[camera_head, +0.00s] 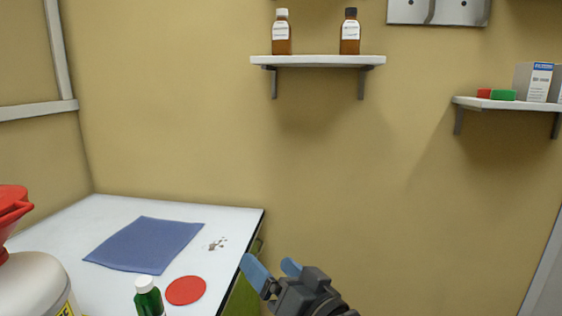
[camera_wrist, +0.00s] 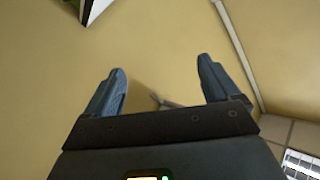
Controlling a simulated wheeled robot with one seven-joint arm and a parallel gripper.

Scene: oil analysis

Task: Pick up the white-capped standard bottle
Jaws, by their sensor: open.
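A brown bottle with a white cap (camera_head: 282,33) and a white label stands upright at the left end of a small white wall shelf (camera_head: 320,60). A similar brown bottle with a black cap (camera_head: 350,33) stands to its right, apart from it. A green bottle with a white cap (camera_head: 148,297) is on the table at the bottom left, partly cut off by the frame. My gripper (camera_head: 269,264) is open and empty, well below the wall shelf and by the table's right edge. In the wrist view its blue fingers (camera_wrist: 162,70) are spread apart, with mostly bare wall beyond.
The white table (camera_head: 105,212) holds a blue cloth (camera_head: 145,244), a red disc (camera_head: 186,290) and dark specks. A white container with a red funnel (camera_head: 10,205) stands at the left. Another wall shelf (camera_head: 500,104) at the right holds boxes and red and green items. The wall between is clear.

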